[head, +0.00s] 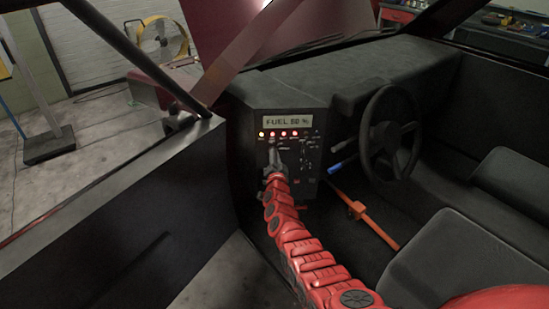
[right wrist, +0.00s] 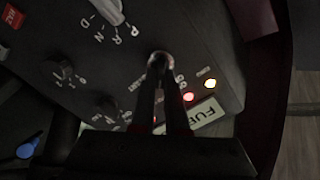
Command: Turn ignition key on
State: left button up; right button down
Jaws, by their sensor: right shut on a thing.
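The dark control panel (head: 300,172) carries a display (head: 288,121) reading "FUEL 50 %" above a row of small lights (head: 279,134), one yellow and several red. My right gripper (head: 273,158) reaches up to the panel's left part, below the lights. In the right wrist view, its two dark fingers (right wrist: 161,78) are shut on a small round metallic piece, apparently the ignition key (right wrist: 160,59). The fingers cover most of it, so its turn position cannot be told. My left gripper is out of view.
In the right wrist view, a pale selector lever (right wrist: 108,10) marked P, R, N, D and two dark knobs (right wrist: 62,73) sit close by. The steering wheel (head: 390,134), a blue-tipped lever (head: 341,164) and an orange bar (head: 360,212) are right of the panel.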

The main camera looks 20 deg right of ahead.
dwell(0.4)
jog(key=c, duration=0.9)
grip_release()
jog(key=p+v, duration=0.5)
jog(key=v, duration=1.2)
jog(key=shift+s+a, duration=0.1)
jog(key=shift+s, duration=0.15)
